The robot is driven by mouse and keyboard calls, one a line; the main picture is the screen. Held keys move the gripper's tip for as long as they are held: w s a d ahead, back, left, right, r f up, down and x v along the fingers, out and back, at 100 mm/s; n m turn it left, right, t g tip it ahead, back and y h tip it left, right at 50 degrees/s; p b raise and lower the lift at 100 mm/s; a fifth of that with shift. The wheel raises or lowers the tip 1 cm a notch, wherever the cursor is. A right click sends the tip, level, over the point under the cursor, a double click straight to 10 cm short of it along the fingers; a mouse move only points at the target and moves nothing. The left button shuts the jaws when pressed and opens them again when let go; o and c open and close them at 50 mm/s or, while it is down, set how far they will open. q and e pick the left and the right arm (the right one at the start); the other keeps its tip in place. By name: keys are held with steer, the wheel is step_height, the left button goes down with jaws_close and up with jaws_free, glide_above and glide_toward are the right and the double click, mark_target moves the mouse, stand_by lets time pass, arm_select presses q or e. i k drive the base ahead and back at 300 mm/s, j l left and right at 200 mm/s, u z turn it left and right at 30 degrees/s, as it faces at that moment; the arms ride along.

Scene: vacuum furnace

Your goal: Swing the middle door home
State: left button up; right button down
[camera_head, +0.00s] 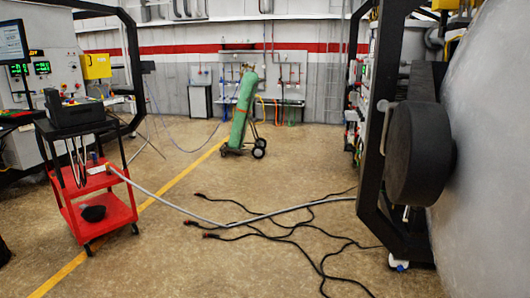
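No door is plainly recognisable as the middle door. A large pale grey curved surface (490,150) fills the right edge, very close to me; I cannot tell whether it is a furnace door or the furnace body. A thick black round block (418,153) stands out beside it, in front of a black upright frame (372,150). Neither of my grippers shows in the head view.
A red cart (110,212) carrying a black box (76,114) stands at left, near control panels. A grey hose (175,207) and black cables (300,235) cross the floor. A green cylinder (242,110) on a trolley stands further back. The centre floor is otherwise open.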

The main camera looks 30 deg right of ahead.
mark_target(457, 149)
steer(key=i+z, duration=0.3)
steer(key=z, duration=0.2)
steer(key=i+z, duration=0.35)
steer(key=z, duration=0.15)
steer(key=i+j+z, duration=0.25)
steer(key=z, duration=0.2)
steer(key=i+j+z, duration=0.25)
steer(key=z, duration=0.25)
steer(key=i+j+z, duration=0.35)
steer(key=j, duration=0.15)
